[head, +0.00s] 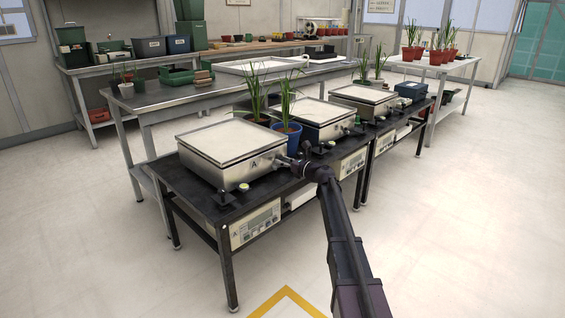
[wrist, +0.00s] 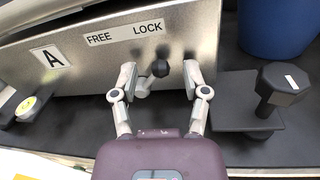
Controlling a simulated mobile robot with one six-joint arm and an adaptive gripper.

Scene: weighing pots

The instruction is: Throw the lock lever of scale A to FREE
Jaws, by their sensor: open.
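Scale A (head: 230,150) is a metal box with a pale top on the near end of the dark bench. In the wrist view its steel side (wrist: 205,40) carries an "A" label (wrist: 50,58) and a plate reading FREE and LOCK (wrist: 124,32). My gripper (wrist: 159,76) is open, one finger on each side of the lever, with visible gaps to the knob. In the head view my gripper (head: 304,166) is at the scale's right side, its fingers small.
A black hex-headed piece (wrist: 283,84) on a dark block stands right of my gripper. A blue pot (wrist: 278,22) is behind it. A foot with a yellow-green disc (wrist: 26,106) is at left. Two more scales (head: 315,118) (head: 362,98) stand farther along the bench.

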